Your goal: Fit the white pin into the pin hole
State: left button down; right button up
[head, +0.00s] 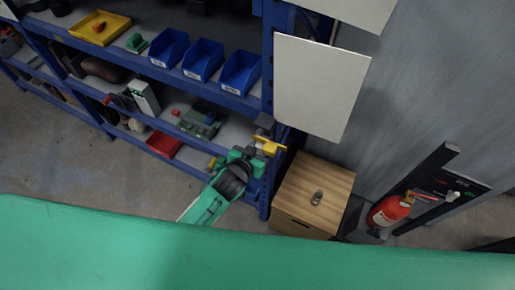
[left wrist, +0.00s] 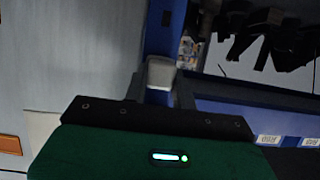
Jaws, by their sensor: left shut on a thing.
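My left gripper (head: 260,144) reaches up in front of the right end of the blue shelf, and its fingers are small and partly hidden in the head view. In the left wrist view, my left gripper (left wrist: 160,88) is shut on a pale, rounded block-like piece, which looks like the white pin (left wrist: 161,72). It is held between the two dark fingers, in front of a blue post. A yellow piece (head: 271,147) shows beside the gripper in the head view; I cannot tell whether they touch. I cannot make out the pin hole. My right gripper is out of view.
The blue shelf (head: 268,75) holds several blue bins (head: 203,60) and a yellow tray (head: 99,28). A wooden cabinet (head: 328,177) with a small metallic object (head: 317,197) stands right of the gripper. A red extinguisher (head: 388,211) is farther right. Floor at left is clear.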

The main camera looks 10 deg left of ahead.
pick_arm(q)
jog(key=c, duration=1.1)
grip_release()
jog(key=shift+o, duration=0.2)
jog(key=b+v, duration=0.5)
jog(key=v, duration=0.8)
jog(key=shift+s+a+r, duration=0.15)
jog(key=shift+s+r, duration=0.05)
jog(key=shift+s, duration=0.1)
